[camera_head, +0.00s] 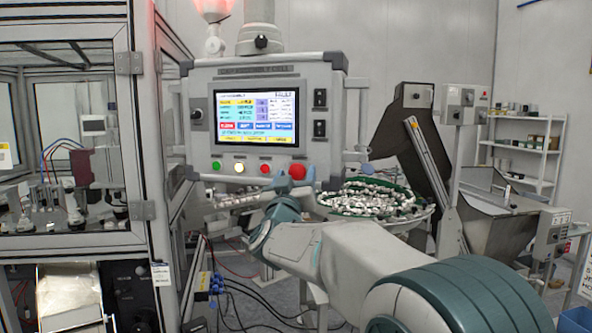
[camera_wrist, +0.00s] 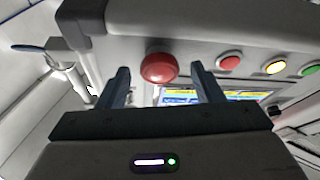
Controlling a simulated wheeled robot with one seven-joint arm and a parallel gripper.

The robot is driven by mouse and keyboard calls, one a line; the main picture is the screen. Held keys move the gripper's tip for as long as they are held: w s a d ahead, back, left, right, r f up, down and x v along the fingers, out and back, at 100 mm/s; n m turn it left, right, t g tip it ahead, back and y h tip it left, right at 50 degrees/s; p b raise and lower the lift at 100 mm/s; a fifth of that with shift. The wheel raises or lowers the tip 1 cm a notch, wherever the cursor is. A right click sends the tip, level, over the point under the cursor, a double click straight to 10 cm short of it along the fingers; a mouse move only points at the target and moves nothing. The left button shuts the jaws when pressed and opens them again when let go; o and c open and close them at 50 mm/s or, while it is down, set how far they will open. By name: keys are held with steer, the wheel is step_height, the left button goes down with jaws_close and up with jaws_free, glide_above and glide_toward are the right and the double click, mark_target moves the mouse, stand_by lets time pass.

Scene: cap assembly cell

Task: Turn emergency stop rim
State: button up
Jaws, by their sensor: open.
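The red emergency stop button (camera_head: 297,171) is at the right end of the button row, under the screen of the control panel (camera_head: 326,100). In the wrist view the same emergency stop (camera_wrist: 159,67) is a round red mushroom head. My gripper (camera_wrist: 161,80) is open, with one finger on each side of the red head and a visible gap on both sides. In the head view my gripper (camera_head: 296,183) is just below the button, small and partly hidden by my arm. I cannot tell how deep the fingertips reach along the head.
Beside the emergency stop are a smaller red button (camera_wrist: 229,61), a yellow button (camera_wrist: 275,65) and a green button (camera_head: 215,166). The screen (camera_head: 256,117) sits above them. A parts bowl (camera_head: 378,200) stands right of the panel, and a glass-walled cell (camera_head: 143,110) stands left.

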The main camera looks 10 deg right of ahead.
steer(key=shift+w+d+r, duration=0.15)
steer(key=shift+w, duration=0.15)
steer(key=c, duration=1)
